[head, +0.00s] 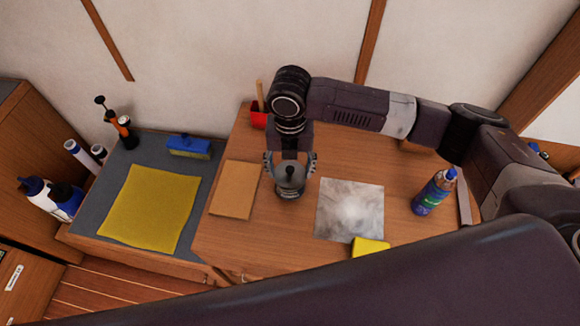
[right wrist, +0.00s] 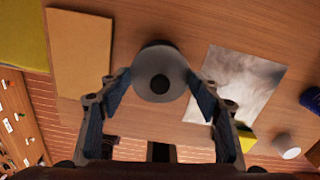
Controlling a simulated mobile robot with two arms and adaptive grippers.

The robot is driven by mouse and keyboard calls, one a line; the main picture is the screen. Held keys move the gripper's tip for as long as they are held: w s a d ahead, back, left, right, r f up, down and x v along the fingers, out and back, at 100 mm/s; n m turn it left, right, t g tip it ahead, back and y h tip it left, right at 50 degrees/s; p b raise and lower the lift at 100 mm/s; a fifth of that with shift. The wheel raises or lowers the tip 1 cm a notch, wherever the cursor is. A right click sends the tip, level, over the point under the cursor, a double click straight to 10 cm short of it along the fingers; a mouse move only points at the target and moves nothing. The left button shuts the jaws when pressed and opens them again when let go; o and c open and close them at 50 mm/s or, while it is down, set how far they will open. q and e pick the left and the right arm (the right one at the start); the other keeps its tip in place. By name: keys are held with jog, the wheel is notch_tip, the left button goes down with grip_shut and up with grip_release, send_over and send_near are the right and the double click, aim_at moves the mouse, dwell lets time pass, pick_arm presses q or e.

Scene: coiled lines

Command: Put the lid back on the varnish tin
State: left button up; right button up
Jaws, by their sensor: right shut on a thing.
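My right gripper (head: 290,165) points down over the wooden table and is shut on a round grey lid with a dark knob (head: 290,187). In the right wrist view the lid (right wrist: 177,84) sits between the two fingertips (right wrist: 158,85), with its dark knob in the middle. I cannot tell whether the varnish tin is under the lid or whether the lid touches anything below. A pale round thing (right wrist: 285,143) shows near the table's front in the right wrist view; what it is stays unclear. My left gripper is out of view.
The table (head: 225,240) also holds a tan sheet (head: 235,190), a grey marbled sheet (head: 350,208), a yellow block (head: 371,247), a blue bottle (head: 434,192) and a red container (head: 259,116). My dark arm hides the front.

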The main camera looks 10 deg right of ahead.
jog(key=shift+p, duration=0.4)
dwell(0.5)
jog(key=o, duration=1)
jog(key=o, duration=0.5)
jog(key=shift+c, duration=0.2)
